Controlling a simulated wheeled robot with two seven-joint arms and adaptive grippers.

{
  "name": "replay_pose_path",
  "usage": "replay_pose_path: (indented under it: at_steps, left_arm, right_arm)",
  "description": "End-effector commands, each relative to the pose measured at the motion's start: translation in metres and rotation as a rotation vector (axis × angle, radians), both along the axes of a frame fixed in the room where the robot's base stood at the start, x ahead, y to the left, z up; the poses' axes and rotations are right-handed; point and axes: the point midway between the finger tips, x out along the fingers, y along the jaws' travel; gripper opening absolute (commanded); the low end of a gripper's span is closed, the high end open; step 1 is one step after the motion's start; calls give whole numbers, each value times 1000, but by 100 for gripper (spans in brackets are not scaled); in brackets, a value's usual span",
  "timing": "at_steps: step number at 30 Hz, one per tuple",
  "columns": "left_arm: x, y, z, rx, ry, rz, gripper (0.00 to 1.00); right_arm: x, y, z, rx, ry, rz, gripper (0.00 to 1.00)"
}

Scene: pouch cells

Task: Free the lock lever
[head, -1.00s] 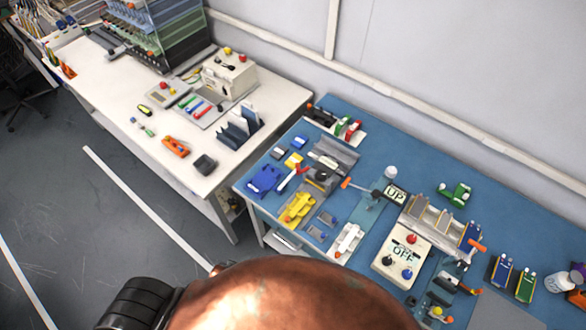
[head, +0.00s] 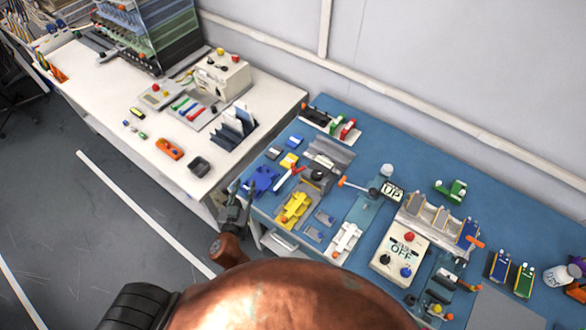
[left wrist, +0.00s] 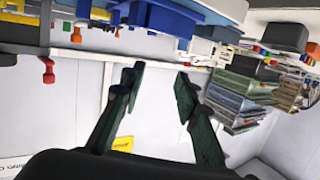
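A red-handled lever (head: 288,178) with a pale end stands by the yellow fixture (head: 295,207) on the blue bench. An orange-handled lever (head: 347,183) stands to its right, near the "UP" sign (head: 392,192). I cannot tell which is the lock lever. My left gripper (head: 238,190) is just off the bench's left front edge, left of the yellow fixture and apart from both levers. In the left wrist view its two dark fingers (left wrist: 160,82) are spread with nothing between them. A blue part (left wrist: 205,12) shows beyond them at the top. My right gripper is not in view.
The blue bench (head: 500,203) is crowded along its front with fixtures and a white "OFF" control box (head: 398,252). A blue part (head: 260,180) lies near my left gripper. A white table (head: 95,85) adjoins at left. Bare bench shows toward the back.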

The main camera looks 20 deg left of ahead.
Motion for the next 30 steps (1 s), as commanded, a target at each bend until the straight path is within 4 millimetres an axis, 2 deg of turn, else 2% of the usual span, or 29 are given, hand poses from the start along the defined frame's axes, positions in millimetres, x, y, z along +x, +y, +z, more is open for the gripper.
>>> replay_pose_path:
  at_steps: [3, 6, 9, 14, 24, 30]
  left_arm:
    - [18, -57, 30, -21, -125, -162, 29]
    - [22, -99, 42, -41, -174, -285, 29]
    - [22, -126, 47, -54, -191, -365, 29]
    - [31, -141, 48, -62, -197, -406, 29]
    - [80, -154, 48, -62, -197, -405, 29]
    - [95, -157, 48, -62, -196, -404, 29]
  right_arm:
    - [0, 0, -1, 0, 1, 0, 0]
    - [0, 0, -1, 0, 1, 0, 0]
    - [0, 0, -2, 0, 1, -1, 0]
    - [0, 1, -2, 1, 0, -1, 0]
    - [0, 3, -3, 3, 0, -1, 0]
    - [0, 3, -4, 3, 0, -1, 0]
